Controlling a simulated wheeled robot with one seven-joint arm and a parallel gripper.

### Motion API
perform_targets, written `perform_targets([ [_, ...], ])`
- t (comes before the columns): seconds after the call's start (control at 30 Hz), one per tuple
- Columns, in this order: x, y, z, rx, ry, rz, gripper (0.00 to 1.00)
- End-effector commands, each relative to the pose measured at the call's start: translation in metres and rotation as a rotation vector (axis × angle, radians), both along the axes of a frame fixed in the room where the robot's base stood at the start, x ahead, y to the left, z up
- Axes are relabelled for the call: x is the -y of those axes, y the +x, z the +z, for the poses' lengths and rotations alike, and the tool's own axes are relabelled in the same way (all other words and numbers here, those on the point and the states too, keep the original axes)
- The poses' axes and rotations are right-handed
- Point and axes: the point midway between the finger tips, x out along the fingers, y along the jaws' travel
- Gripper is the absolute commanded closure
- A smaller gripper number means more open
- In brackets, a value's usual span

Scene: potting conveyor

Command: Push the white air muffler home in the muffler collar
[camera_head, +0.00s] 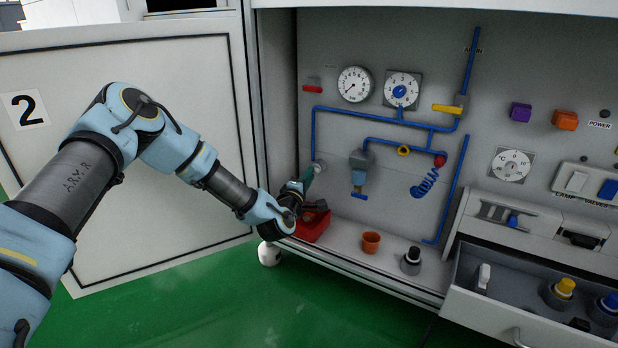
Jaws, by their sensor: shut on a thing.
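My gripper (308,178) reaches into the open cabinet at its left side, tilted up toward the back panel. It is shut, with its tip at the lower end of the left blue pipe. A small pale round piece (319,166) shows there, at the tip of the gripper. The white air muffler and the muffler collar are too small and too covered to tell apart, so I cannot see how deep the muffler sits or any gap between them.
A red box (312,226) lies just below my gripper, with an orange pot (371,242) and a black-topped grey knob (411,261) to its right. An open drawer (500,296) juts out at lower right.

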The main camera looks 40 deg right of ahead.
Motion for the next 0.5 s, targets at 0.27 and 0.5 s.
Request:
perform_targets([
  [0.27,-0.0001,0.0000,-0.0002,0.000,0.000,0.000,1.00],
  [0.5,0.0005,-0.0006,-0.0017,0.158,0.041,-0.001,1.00],
])
